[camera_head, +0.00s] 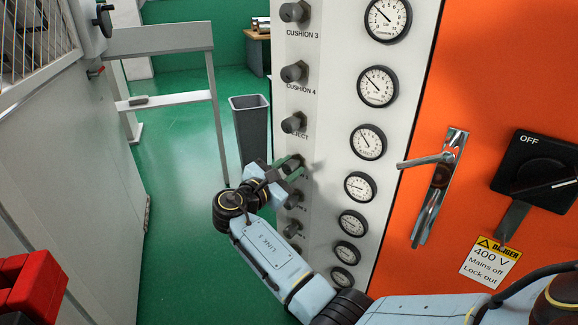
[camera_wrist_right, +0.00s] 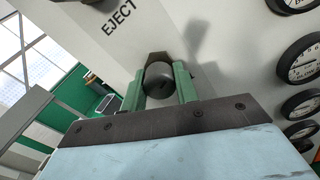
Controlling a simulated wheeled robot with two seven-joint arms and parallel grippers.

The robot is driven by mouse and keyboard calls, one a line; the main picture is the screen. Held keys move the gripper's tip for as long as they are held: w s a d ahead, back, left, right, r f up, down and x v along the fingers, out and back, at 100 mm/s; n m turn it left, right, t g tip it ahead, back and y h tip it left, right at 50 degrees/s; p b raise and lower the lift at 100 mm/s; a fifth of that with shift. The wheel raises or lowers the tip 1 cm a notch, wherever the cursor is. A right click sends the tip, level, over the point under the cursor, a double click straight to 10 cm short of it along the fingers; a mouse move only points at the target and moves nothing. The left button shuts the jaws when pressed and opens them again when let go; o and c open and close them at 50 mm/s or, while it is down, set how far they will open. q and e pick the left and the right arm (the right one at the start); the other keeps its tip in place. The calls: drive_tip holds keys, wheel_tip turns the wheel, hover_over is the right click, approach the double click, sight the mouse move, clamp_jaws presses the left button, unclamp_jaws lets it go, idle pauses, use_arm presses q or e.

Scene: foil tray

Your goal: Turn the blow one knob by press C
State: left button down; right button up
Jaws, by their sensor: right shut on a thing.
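A white panel (camera_head: 312,225) carries a column of dark grey knobs. My right gripper (camera_head: 291,167) reaches up from below and is shut on the knob (camera_wrist_right: 160,80) just below the EJECT knob (camera_head: 293,122). In the right wrist view its two green fingers stand on either side of this round knob, which stays on its mount. The knob's own label is hidden by the gripper in the head view, so I cannot read it. My left gripper is not in view.
Two more knobs (camera_head: 292,229) sit below the held one. A column of round gauges (camera_head: 360,186) runs to their right. An orange cabinet door with a metal handle (camera_head: 437,185) stands further right. A grey bin (camera_head: 252,130) stands on the green floor behind.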

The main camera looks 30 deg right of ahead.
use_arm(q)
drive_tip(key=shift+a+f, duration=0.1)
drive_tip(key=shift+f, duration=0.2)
use_arm(e)
drive_tip(key=shift+m, duration=0.9)
drive_tip(key=shift+f, duration=0.1)
drive_tip(key=o, duration=1)
drive_tip(key=shift+a, duration=0.2)
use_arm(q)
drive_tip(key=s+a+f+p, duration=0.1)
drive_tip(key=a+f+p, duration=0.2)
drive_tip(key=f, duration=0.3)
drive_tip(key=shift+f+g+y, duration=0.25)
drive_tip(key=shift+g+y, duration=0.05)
use_arm(e)
drive_tip(key=v, duration=1.3)
drive_tip(key=shift+a, duration=0.1)
